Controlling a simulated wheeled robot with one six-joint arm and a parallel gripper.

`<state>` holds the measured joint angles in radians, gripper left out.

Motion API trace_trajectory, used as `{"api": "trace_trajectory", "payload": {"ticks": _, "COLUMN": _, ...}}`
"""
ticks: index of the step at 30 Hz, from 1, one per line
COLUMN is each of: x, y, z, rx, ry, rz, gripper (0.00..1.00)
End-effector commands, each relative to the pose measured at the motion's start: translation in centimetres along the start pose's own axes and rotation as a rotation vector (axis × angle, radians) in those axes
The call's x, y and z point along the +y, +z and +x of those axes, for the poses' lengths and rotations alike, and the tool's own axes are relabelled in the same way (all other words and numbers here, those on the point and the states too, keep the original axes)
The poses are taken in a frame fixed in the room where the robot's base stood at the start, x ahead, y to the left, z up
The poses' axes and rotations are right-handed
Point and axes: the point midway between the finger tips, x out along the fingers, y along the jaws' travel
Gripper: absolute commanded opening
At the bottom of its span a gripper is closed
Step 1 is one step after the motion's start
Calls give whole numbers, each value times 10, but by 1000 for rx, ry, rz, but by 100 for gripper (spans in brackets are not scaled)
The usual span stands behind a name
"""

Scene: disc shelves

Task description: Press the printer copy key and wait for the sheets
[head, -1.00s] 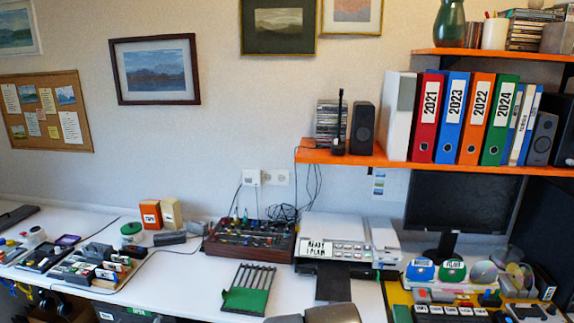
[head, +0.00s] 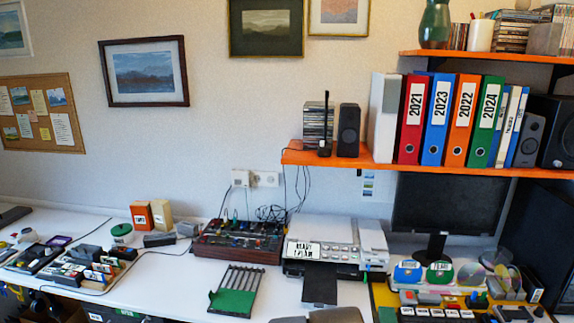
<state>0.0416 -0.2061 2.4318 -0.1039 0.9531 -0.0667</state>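The printer (head: 350,238) is a white and grey machine on the white desk, right of centre in the head view. Its display (head: 303,250) reads "READY" with a second line that looks like "1 PLAN". A row of small keys sits to the right of the display; I cannot tell which is the copy key. The dark output tray (head: 319,290) sticks out in front and no sheet shows on it. Grey rounded parts at the bottom edge, in front of the printer, look like my own arm. My gripper's fingers do not show.
A mixer (head: 238,243) with cables stands left of the printer. A green-based rack (head: 235,300) lies before it. An orange shelf (head: 340,160) with binders and a speaker overhangs behind. A monitor (head: 445,205) and yellow-matted disc stands (head: 440,272) are at right.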

Motion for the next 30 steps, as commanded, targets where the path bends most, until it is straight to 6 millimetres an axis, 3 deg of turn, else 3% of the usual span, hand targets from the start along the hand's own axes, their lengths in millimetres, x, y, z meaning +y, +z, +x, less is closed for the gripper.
{"api": "trace_trajectory", "payload": {"ticks": 2, "x": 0, "y": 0, "z": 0, "rx": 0, "ry": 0, "rz": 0, "gripper": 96}}
{"api": "trace_trajectory", "payload": {"ticks": 15, "x": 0, "y": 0, "z": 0, "rx": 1, "ry": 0, "rz": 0, "gripper": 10}}
{"api": "trace_trajectory", "payload": {"ticks": 17, "x": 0, "y": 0, "z": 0, "rx": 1, "ry": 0, "rz": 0, "gripper": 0}}
{"api": "trace_trajectory", "payload": {"ticks": 30, "x": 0, "y": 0, "z": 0, "rx": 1, "ry": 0, "rz": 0, "gripper": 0}}
